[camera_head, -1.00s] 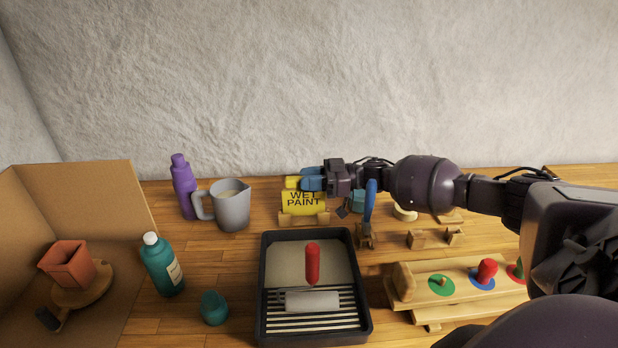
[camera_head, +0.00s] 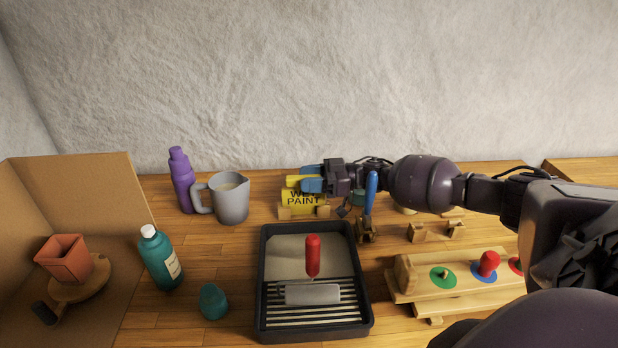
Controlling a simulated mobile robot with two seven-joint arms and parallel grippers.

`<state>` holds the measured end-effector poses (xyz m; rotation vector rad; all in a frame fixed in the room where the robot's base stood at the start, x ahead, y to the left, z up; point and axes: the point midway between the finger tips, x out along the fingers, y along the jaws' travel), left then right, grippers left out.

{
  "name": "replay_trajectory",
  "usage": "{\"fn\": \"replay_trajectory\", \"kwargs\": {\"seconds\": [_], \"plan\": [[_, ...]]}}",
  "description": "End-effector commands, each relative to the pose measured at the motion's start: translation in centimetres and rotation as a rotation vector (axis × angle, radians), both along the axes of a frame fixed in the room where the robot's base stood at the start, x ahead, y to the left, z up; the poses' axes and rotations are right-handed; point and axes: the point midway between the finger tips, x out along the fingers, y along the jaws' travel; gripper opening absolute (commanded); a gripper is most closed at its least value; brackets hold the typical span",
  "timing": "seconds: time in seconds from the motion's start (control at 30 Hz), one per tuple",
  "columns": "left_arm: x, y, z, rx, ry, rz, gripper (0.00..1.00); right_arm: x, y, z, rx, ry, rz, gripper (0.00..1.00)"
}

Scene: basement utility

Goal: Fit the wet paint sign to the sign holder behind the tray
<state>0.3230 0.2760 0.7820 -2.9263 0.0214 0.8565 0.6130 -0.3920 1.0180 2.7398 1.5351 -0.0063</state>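The yellow wet paint sign (camera_head: 304,201) stands behind the black tray (camera_head: 262,285), its lettering facing me. Its lower edge is at the wooden sign holder (camera_head: 289,212), between the holder's raised ends as far as I can see. My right gripper (camera_head: 308,183) reaches in from the right at the sign's top. Its blue fingers are at the top edge and overlap part of the lettering; they look closed on the sign, though the contact is partly hidden. My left gripper is not in view.
A grey jug (camera_head: 230,199) and purple bottle (camera_head: 181,180) stand left of the sign. A blue-handled tool (camera_head: 370,195) stands upright close under my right arm. A red-handled roller (camera_head: 312,258) lies in the tray. A teal bottle (camera_head: 160,258) and peg board (camera_head: 462,284) flank the tray.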

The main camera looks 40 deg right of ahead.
Motion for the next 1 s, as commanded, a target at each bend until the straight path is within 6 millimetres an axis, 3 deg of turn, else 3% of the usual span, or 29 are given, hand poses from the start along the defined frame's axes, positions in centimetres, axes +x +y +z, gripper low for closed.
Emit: {"fn": "replay_trajectory", "kwargs": {"seconds": [0.1, 0.47, 1.0], "plan": [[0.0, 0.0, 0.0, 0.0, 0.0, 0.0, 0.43, 0.0, 0.0, 0.0, -0.001, -0.001, 0.0, 0.55], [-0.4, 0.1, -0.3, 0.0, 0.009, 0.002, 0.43, -0.4, -0.6, -0.1, -0.001, 0.001, -0.001, 0.55], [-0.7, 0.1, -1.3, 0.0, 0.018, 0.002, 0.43, -4.9, -8.0, 0.0, -0.003, 0.002, -0.002, 0.55]]}}
